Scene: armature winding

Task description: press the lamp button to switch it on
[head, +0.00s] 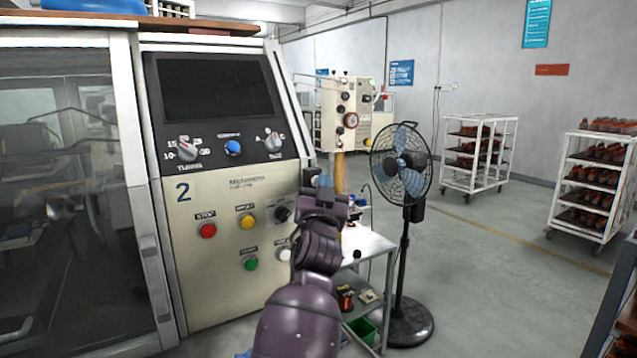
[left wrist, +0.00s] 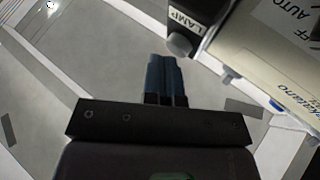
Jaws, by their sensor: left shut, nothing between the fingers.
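In the left wrist view, a grey round button (left wrist: 180,45) sits beside a "LAMP" label (left wrist: 186,17) on a black housing. My left gripper (left wrist: 166,60) is shut and empty, its blue fingertips close below and left of that button; whether they touch it I cannot tell. In the head view, my left gripper (head: 325,182) is raised in front of the right edge of machine 2's cream panel (head: 205,275). The lamp button's label cannot be read there. My right gripper is not in view.
The panel carries a red button (head: 208,231), yellow button (head: 247,221), green button (head: 251,264), white button (head: 284,254) and black knob (head: 283,214). A small table (head: 366,248) and a standing fan (head: 402,165) are at the right. Open floor lies beyond, with trolleys (head: 478,150).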

